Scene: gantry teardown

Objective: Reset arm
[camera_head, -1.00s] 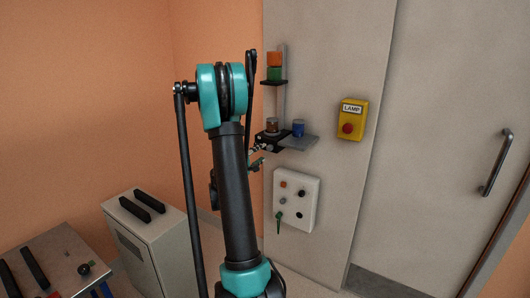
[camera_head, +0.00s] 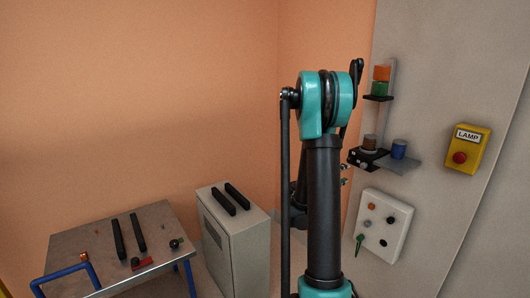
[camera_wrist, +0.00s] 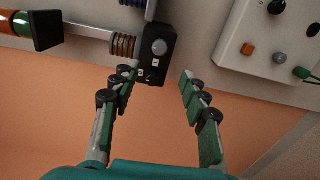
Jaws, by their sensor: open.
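My gripper (camera_wrist: 158,80) shows in the wrist view with its two green-padded fingers spread apart and nothing between them. A small black block with a round grey button (camera_wrist: 157,50) lies just beyond the fingertips, near the left finger; I cannot tell if they touch. In the head view my arm rises in front of the wall and hides most of the gripper. The black block (camera_head: 366,158) sits on the wall bracket, with a brown ribbed cylinder (camera_head: 370,142) and a blue cylinder (camera_head: 398,148) beside it.
An orange and green stack light (camera_head: 381,80) stands above the bracket. A white control box (camera_head: 383,225) and a yellow lamp box (camera_head: 467,149) are on the wall. A grey cabinet (camera_head: 237,245) and a metal-topped cart (camera_head: 85,238) with black bars stand at left.

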